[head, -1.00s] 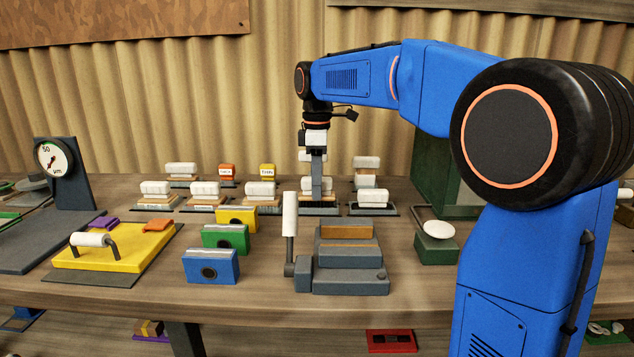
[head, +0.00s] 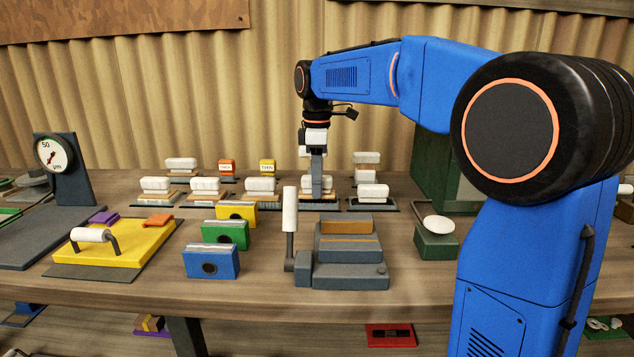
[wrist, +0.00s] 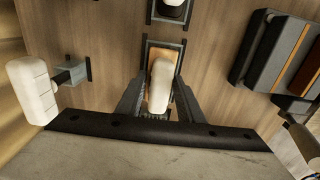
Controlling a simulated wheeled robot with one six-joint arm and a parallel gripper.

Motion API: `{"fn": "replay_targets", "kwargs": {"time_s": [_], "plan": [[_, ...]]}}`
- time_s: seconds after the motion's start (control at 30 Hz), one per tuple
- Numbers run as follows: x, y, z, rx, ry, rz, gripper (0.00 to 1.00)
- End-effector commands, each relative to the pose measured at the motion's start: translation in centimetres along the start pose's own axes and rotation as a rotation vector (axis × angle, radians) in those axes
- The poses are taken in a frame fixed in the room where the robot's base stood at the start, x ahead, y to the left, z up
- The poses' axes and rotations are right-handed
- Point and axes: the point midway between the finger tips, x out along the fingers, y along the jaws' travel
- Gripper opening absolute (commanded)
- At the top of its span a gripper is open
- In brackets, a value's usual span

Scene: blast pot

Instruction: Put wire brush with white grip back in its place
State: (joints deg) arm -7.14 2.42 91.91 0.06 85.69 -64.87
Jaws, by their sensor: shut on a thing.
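The brush has a tan base. It is at a dark tray (wrist: 148,44) with a label at its near edge, and looks in line with it. I cannot tell whether the base fully rests on the tray. In the head view the fingers partly hide the brush.
Several similar white-grip brushes stand on trays close by, one on the left (head: 261,186) and one on the right (head: 373,191). A grey block with a white-handled lever (head: 348,251) stands in front. A green box (head: 436,165) is at right.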

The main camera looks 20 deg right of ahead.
Motion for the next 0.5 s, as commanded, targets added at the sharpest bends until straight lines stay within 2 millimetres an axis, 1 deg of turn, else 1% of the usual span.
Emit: {"fn": "replay_targets", "kwargs": {"time_s": [0.47,0.5], "plan": [[0.79,-0.01,0.01,0.0,0.0,0.0,0.0],[0.78,0.0,0.0,0.0,0.0,0.0,0.41]]}}
